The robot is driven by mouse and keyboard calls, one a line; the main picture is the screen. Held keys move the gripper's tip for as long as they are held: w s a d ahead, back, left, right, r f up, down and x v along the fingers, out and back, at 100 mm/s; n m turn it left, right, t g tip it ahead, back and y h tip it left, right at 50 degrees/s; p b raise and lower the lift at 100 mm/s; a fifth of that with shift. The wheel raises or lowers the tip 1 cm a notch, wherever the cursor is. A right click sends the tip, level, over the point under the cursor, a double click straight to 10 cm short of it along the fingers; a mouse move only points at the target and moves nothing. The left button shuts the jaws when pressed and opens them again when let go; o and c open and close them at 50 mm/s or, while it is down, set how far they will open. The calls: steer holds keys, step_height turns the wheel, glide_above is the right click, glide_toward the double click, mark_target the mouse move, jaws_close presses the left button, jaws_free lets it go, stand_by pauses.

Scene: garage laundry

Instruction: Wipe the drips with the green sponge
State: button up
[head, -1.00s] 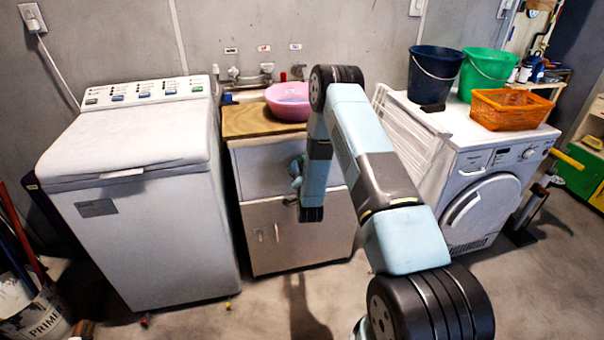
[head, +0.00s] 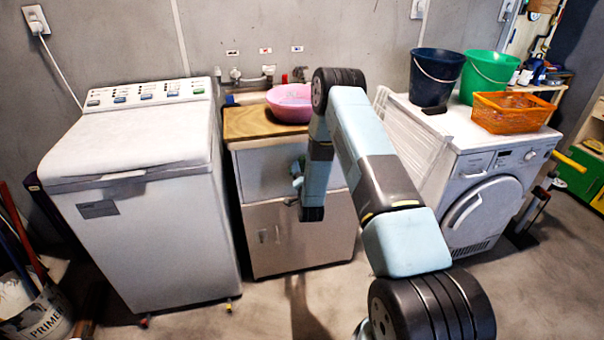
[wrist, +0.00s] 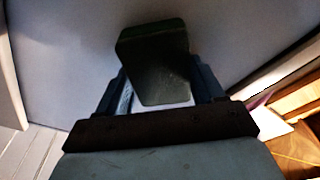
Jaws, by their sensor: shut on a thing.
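My gripper (wrist: 155,88) is shut on the green sponge (wrist: 155,62), which looks dark green in the wrist view and sits between the two fingers. Beyond the sponge is a pale, flat surface (wrist: 75,55); I cannot tell whether the sponge touches it. In the head view my arm reaches in front of the cabinet (head: 295,238), and only a small bluish-green part of the gripper end (head: 297,172) shows beside my arm. I cannot make out any drips in either view.
A white washing machine (head: 140,215) stands left of the cabinet and a front-loading machine (head: 490,175) right, with a folded white rack (head: 410,140) beside it. A pink basin (head: 290,103) rests on the wooden top (head: 250,122). Buckets (head: 436,78) and an orange basket (head: 512,112) stand at right.

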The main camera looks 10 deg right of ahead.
steer(key=shift+w+d, duration=0.1)
steer(key=shift+d, duration=1.85)
steer(key=shift+a, duration=2.1)
steer(key=s, duration=0.6)
steer(key=shift+s, duration=0.15)
steer(key=s, duration=0.3)
